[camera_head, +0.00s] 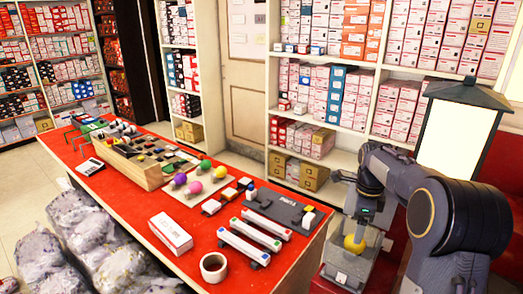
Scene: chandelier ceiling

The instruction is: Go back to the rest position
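My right arm comes in from the right and bends down beside the red table's right end. Its gripper (357,232) points down over a yellow ball (355,243). The ball is at or just below the fingertips, over a grey see-through container (343,265). The fingers are small and partly merged with the container behind, so I cannot tell whether they touch the ball. My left arm and gripper are not in view.
The red table (125,205) holds a wooden box (145,172), coloured balls (196,187), a white box (170,233), a tape roll (213,267) and several long white bars (244,247). A lit lantern (455,140) stands behind my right arm. Shelves of boxes line the back.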

